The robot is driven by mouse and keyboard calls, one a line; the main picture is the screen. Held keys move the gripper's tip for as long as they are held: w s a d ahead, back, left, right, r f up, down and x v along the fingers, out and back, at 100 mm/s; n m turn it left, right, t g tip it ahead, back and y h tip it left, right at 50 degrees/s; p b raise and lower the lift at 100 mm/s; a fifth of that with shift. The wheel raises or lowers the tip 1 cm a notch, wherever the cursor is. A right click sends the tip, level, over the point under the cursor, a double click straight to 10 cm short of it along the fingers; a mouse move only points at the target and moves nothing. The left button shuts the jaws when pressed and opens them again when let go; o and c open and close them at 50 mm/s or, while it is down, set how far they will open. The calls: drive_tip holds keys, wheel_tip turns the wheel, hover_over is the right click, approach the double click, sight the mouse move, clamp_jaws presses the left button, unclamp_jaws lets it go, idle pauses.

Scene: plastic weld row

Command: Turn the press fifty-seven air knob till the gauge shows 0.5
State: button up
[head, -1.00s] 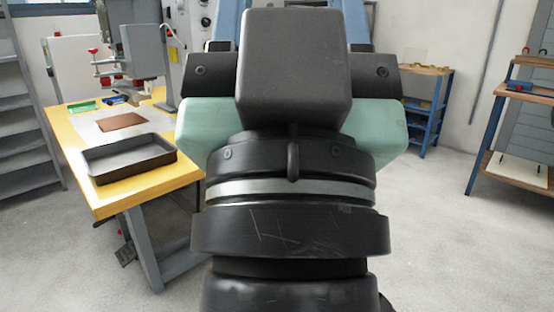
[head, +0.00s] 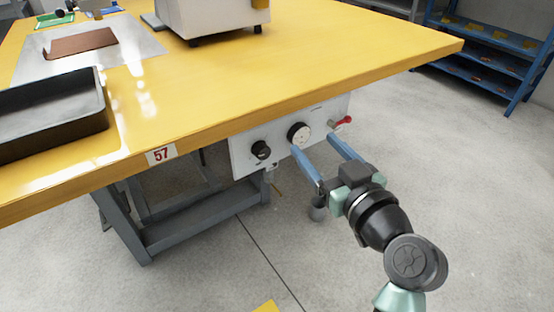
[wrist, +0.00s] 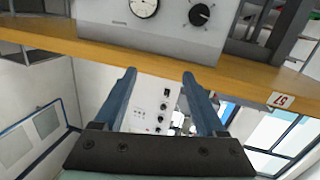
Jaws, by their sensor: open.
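A pale control panel (head: 240,152) hangs under the front edge of the yellow table, right of the red 57 label (head: 161,155). It carries a black air knob (head: 261,150) and, to its right, a round white gauge (head: 299,134). The gauge needle is too small to read. My gripper (head: 312,143) is open and empty, with blue fingers in front of the panel, right of the knob. The wrist view is upside down and shows the knob (wrist: 199,14) and gauge (wrist: 144,6) at the top, beyond my fingertips (wrist: 159,74).
A red-handled lever (head: 341,122) sticks out at the panel's right. The yellow table (head: 330,60) carries a dark tray (head: 50,137), a brown sheet (head: 82,43) and a pale machine base (head: 212,15). A blue shelf (head: 490,60) stands at the back right. The floor right of the table is clear.

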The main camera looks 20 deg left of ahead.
sight(265, 155)
wheel_tip(265, 155, down, 9)
drive_tip(key=s+n+g+y+b, duration=0.1)
drive_tip(key=s+g+y+b, duration=0.1)
drive_tip(key=s+y, duration=0.1)
drive_tip(key=b+x, duration=0.2)
drive_tip(key=x, duration=0.4)
drive_tip(key=b+x, duration=0.2)
drive_tip(key=x, duration=0.4)
drive_tip(key=shift+s+a+r, duration=0.1)
drive_tip(key=shift+s+a, duration=0.1)
drive_tip(key=shift+a, duration=0.1)
drive_tip(key=shift+w+a+r, duration=0.1)
drive_tip(key=shift+w+a, duration=0.35)
drive_tip(key=shift+a, duration=0.05)
clamp_jaws()
